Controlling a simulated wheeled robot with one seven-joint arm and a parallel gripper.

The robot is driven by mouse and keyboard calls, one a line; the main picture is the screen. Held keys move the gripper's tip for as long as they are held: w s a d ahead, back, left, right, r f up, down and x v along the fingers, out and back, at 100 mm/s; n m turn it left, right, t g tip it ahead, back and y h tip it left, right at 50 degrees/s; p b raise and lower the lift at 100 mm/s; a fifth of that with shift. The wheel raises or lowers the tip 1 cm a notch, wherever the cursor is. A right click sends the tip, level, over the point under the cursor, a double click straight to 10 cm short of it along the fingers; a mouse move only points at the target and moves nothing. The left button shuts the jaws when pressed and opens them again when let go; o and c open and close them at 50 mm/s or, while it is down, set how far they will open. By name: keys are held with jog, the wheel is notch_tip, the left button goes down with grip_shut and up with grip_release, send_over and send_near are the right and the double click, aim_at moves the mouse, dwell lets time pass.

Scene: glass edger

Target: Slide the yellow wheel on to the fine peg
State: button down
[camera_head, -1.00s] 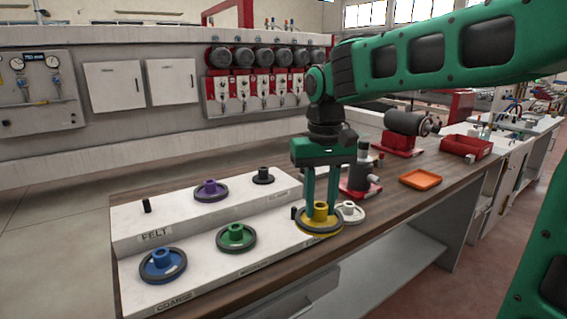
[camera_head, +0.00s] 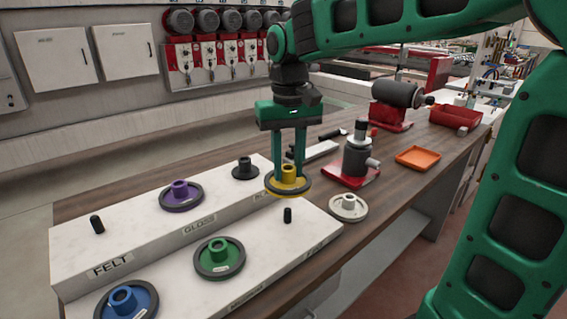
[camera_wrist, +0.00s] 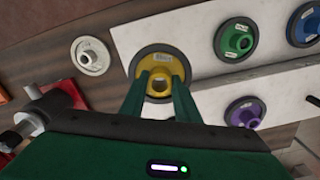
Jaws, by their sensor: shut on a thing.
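My gripper (camera_head: 288,168) is shut on the hub of the yellow wheel (camera_head: 289,186), which has a dark rim and hangs roughly level. The wrist view also shows the yellow wheel (camera_wrist: 158,60) between my fingers. A bare black peg (camera_head: 287,215) stands upright at the right end of the front, lower step of the white stand (camera_head: 190,300); it appears to be the fine peg, its label too small to read surely. In the head view the wheel appears above and behind this peg, apart from it. The peg is not seen in the wrist view.
The green wheel (camera_head: 219,268) and blue wheel (camera_head: 127,308) sit on the front step. The purple wheel (camera_head: 181,204) and a dark wheel (camera_head: 245,174) are on the back step, with the bare felt peg (camera_head: 97,224). A white wheel (camera_head: 348,215) and red-based device (camera_head: 349,174) stand to the right.

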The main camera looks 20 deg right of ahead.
send_over(288, 209)
jog(key=shift+f, duration=3)
jog(key=shift+f, duration=2.4)
jog(key=c, duration=1.3)
grip_release()
jog(key=shift+o, duration=0.2)
notch_tip(288, 209, up, 11)
jog(key=shift+f, duration=0.15)
